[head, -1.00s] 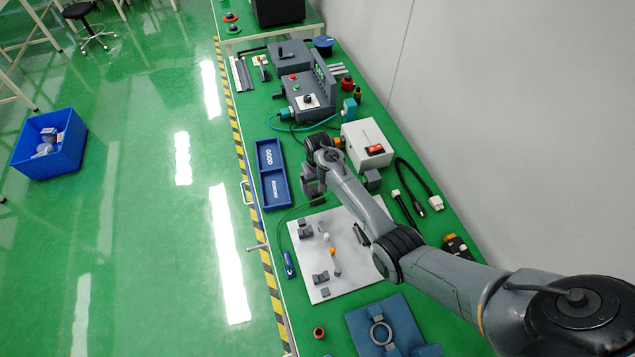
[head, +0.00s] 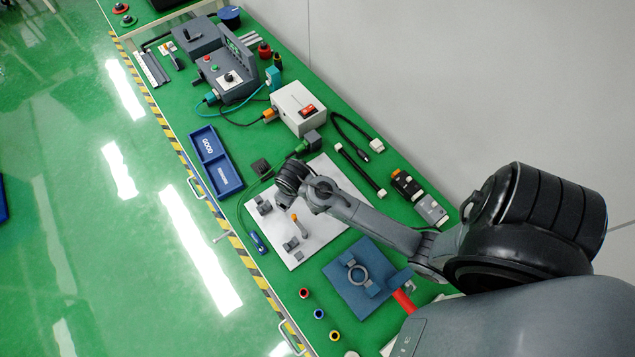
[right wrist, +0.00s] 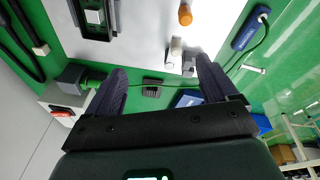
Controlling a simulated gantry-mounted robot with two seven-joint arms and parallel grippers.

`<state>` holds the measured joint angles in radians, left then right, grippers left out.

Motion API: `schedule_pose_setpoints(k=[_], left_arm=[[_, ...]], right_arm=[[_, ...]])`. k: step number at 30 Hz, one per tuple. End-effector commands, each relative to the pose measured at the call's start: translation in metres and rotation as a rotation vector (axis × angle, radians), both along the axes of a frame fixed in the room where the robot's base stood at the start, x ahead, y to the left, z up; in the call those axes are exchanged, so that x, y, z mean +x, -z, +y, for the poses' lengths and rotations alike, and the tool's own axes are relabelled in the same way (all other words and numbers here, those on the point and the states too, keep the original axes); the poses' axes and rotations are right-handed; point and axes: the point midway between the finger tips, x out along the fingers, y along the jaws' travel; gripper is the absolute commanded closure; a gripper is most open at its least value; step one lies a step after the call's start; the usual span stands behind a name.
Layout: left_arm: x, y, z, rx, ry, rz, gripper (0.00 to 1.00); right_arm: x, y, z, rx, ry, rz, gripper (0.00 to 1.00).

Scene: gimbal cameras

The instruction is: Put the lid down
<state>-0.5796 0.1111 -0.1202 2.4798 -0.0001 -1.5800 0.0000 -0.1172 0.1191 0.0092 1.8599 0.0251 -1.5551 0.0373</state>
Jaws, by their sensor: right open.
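A dark grey, square, lid-like piece (head: 261,168) lies on the green mat, just off the upper left corner of the white plate (head: 312,238). In the right wrist view a ribbed dark grey piece (right wrist: 152,91), apparently this lid, lies flat beyond my fingers and apart from them. My right gripper (right wrist: 160,80) is open and empty, its two dark fingers spread wide above the bench. A dark open housing (right wrist: 94,20) with a pale block inside lies on the white plate; my arm hides it in the head view. My left gripper is out of view.
A two-part blue tray (head: 215,162) lies left of the lid. A white box with a red switch (head: 299,108) stands behind the plate, with cables to its right. Small grey parts (head: 292,244) and an orange-topped piece (head: 295,218) are on the plate. A blue fixture (head: 360,278) lies nearer.

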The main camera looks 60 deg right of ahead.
Motion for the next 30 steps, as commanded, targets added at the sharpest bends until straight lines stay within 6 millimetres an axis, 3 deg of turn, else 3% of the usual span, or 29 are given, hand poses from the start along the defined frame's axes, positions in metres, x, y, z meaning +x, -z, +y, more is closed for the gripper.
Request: schedule_pose_setpoints(k=[1,6,12,17,30], left_arm=[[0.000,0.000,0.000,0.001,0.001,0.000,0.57],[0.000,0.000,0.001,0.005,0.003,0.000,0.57],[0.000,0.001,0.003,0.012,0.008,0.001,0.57],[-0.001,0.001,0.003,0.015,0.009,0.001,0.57],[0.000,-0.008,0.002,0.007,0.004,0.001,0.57]], right_arm=[[-0.025,-0.009,0.015,0.004,-0.041,-0.014,0.14],[-0.088,-0.048,0.055,0.033,-0.150,-0.061,0.14],[-0.130,-0.084,0.081,0.069,-0.215,-0.099,0.14],[-0.142,-0.096,0.087,0.080,-0.231,-0.109,0.14],[-0.142,-0.105,0.087,0.080,-0.232,-0.110,0.14]])
